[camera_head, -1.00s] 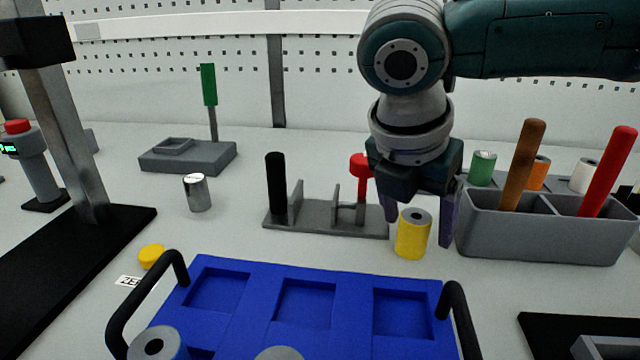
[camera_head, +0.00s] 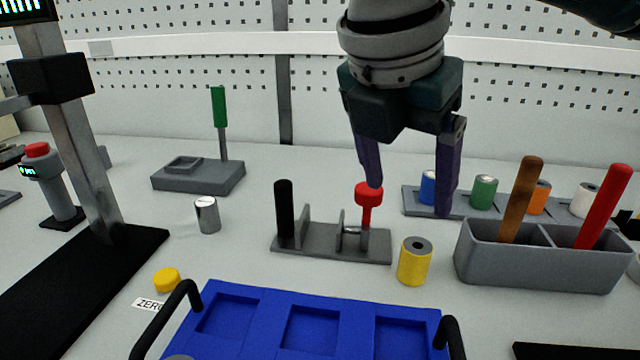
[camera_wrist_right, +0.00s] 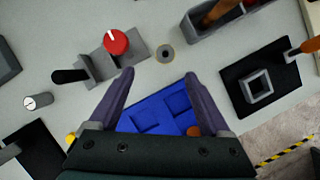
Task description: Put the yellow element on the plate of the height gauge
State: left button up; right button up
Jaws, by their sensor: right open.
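The yellow element (camera_head: 415,265) is a short upright cylinder with a dark hole in its top, standing on the table right of the grey clamp fixture. My right gripper (camera_head: 410,198) is open and empty, fingers pointing down, raised clear of it. In the right wrist view the element (camera_wrist_right: 164,53) shows end-on just beyond the open fingertips (camera_wrist_right: 159,75). The height gauge stands at the left: a metal column (camera_head: 85,150) with a black carriage rises from its black base plate (camera_head: 95,280), whose visible surface is bare. My left gripper is not in view.
The grey fixture (camera_head: 330,248) with black and red handles stands left of the element. A grey bin (camera_head: 540,265) with brown and red handles is at its right. A blue tray (camera_head: 320,345) lies in front. A yellow button (camera_head: 167,280) and metal cylinder (camera_head: 207,215) are near the gauge.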

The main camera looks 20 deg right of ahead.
aim_at(417, 246)
jog(key=p+x, duration=0.1)
jog(key=x, duration=0.1)
jog(key=p+x, duration=0.1)
jog(key=x, duration=0.1)
jog(key=s+p+x, duration=0.1)
jog(key=x, duration=0.1)
jog(key=shift+w+d+f, duration=0.1)
jog(key=shift+d+f, duration=0.05)
jog(key=shift+d, duration=0.1)
jog(key=x, duration=0.5)
jog(key=shift+d+f+b, duration=0.1)
jog(key=shift+f+b, duration=0.3)
jog(key=shift+f, duration=0.05)
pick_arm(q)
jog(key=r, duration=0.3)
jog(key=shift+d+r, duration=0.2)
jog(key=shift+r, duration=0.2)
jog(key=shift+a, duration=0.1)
pick_arm(e)
grip_shut()
